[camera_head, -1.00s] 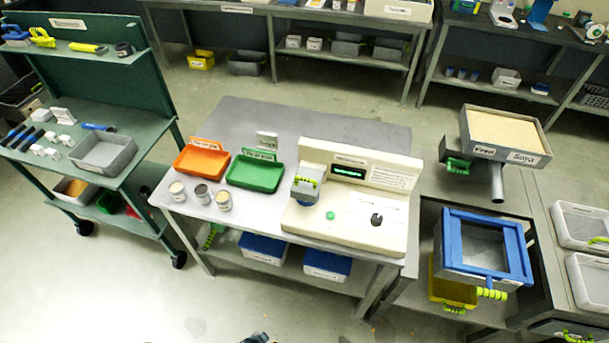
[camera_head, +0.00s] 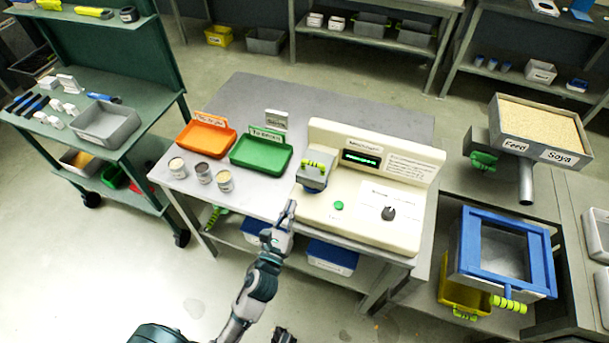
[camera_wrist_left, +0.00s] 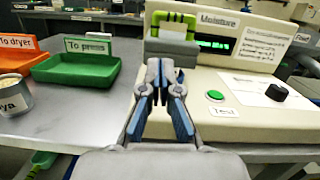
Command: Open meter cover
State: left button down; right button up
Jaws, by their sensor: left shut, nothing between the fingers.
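The cream moisture meter (camera_head: 345,205) stands on the grey table. Its grey cover (camera_head: 313,181), with a bright green handle (camera_head: 318,164), is down at the meter's left side. In the left wrist view the green handle (camera_wrist_left: 174,18) and the grey cover (camera_wrist_left: 168,47) are straight ahead, partly behind my fingers. My left gripper (camera_head: 291,207) is just in front of the cover, at the table's front edge, and appears apart from it. Its fingers (camera_wrist_left: 161,70) are shut and empty.
A green tray (camera_head: 262,153), an orange tray (camera_head: 206,139) and three sample cups (camera_head: 203,172) are left of the meter. A green button (camera_head: 339,205) and black knob (camera_head: 388,213) are on the meter's front. A blue-framed box (camera_head: 503,252) stands at right.

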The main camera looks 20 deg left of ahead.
aim_at(316, 164)
pick_arm(q)
jog(key=shift+m, duration=0.6)
jog(key=w, duration=0.1)
jog(key=w+d+r, duration=0.1)
jog(key=w, duration=0.1)
jog(key=shift+w+d+r, duration=0.2)
jog(key=shift+w+r, duration=0.1)
jog(key=shift+r, duration=0.1)
jog(key=w, duration=0.6)
jog(key=shift+a+r, duration=0.15)
jog(key=shift+r, duration=0.25)
pick_arm(e)
jog(key=shift+d+f, duration=0.1)
jog(key=shift+f, duration=0.35)
pick_arm(q)
jog(key=shift+w+r, duration=0.1)
pick_arm(e)
jog(key=shift+d, duration=0.1)
